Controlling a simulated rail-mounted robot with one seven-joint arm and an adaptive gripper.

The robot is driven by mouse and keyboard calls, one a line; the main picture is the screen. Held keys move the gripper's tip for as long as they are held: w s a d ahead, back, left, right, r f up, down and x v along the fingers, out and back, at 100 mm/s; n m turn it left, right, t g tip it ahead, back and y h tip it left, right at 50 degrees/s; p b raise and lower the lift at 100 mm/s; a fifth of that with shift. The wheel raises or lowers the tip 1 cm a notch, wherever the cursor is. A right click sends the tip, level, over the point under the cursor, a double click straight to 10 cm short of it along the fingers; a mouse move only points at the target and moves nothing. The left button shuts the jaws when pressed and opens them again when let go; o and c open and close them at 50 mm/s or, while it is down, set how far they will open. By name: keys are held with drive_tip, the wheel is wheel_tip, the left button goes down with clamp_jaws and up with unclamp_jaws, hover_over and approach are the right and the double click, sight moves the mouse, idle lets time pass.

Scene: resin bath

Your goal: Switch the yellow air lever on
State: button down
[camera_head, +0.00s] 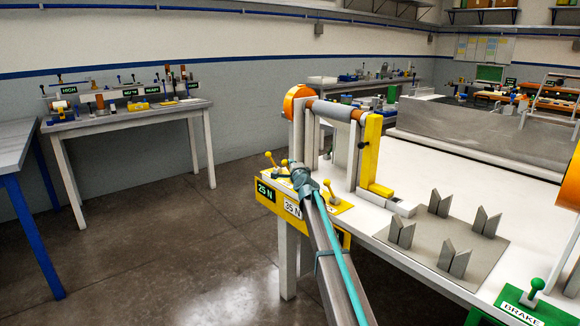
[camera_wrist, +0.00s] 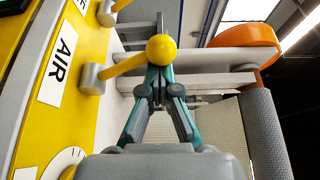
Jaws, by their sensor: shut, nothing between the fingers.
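The yellow air lever (camera_wrist: 125,66) shows in the wrist view. Its grey pivot stands beside the AIR label (camera_wrist: 58,64) on a yellow panel (camera_wrist: 30,112), and its rod points right, rising slightly to a round yellow knob. My gripper (camera_wrist: 160,24) is shut and empty. The knob overlaps the fingers in that view and hides part of them; I cannot tell whether they touch. In the head view my gripper (camera_head: 297,168) is low over the yellow control box (camera_head: 268,193), between two yellow-knobbed levers; I cannot tell which is the air lever there.
A roller (camera_head: 332,110) with an orange end disc stands just behind my gripper. A grey plate with several upright V-blocks (camera_head: 456,260) and a green brake lever (camera_head: 533,290) lie to the right on the white table. Open floor is at left.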

drive_tip(key=shift+s+a, duration=0.15)
drive_tip(key=shift+s, duration=0.05)
drive_tip(key=shift+s+f, duration=0.1)
drive_tip(key=shift+s, duration=0.5)
drive_tip(key=v, duration=1)
drive_tip(key=shift+s+d, duration=0.25)
drive_tip(key=shift+d, duration=0.1)
